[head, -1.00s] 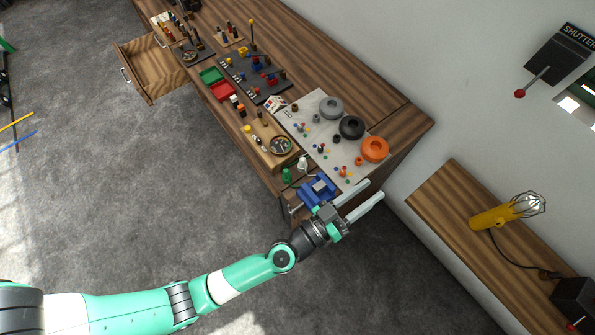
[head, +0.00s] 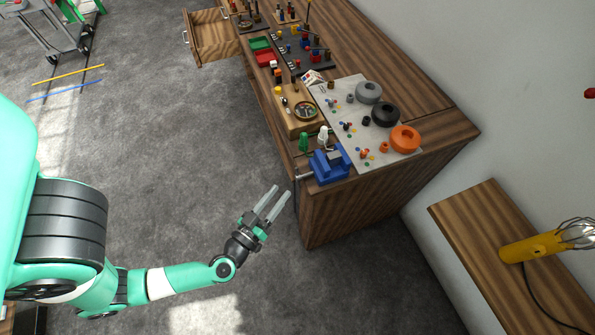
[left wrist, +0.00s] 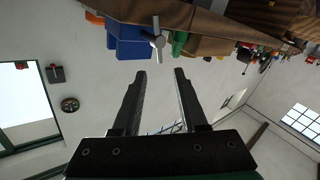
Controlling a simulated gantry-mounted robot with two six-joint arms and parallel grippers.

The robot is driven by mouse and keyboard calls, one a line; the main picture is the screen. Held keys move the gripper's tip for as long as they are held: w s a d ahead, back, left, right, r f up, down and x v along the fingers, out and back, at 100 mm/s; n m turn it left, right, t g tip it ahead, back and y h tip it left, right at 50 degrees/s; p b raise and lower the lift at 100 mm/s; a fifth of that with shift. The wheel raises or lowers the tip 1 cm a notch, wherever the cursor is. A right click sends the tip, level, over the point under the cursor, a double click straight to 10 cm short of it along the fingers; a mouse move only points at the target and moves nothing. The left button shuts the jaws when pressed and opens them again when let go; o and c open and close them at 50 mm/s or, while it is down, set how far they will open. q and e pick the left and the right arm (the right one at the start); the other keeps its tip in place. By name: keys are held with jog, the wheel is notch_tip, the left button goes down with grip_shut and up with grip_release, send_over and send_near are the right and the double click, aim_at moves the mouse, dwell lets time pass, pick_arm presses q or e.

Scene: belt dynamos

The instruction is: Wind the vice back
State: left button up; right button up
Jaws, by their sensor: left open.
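The blue vice (head: 331,166) sits at the near corner of the wooden workbench in the head view. Its grey handle (head: 304,177) sticks out at the left, past the bench edge. In the left wrist view the blue vice (left wrist: 128,42) is upper left, with the grey T-shaped handle (left wrist: 156,40) beside it. My left gripper (head: 279,201) is open and empty, in front of and below the handle, apart from it. The handle lies beyond the fingertips (left wrist: 160,75) in the left wrist view. My right gripper is not in view.
Green (head: 303,141) and white (head: 323,136) bottles stand close behind the vice. A grey mat (head: 370,137) holds orange, black and grey rings and small parts. An open drawer (head: 213,38) juts out at the far end.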

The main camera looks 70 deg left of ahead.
aim_at(297, 173)
pick_arm(q)
jog(key=b+x, duration=0.1)
jog(key=x, duration=0.9)
jog(key=shift+b, duration=0.3)
grip_shut()
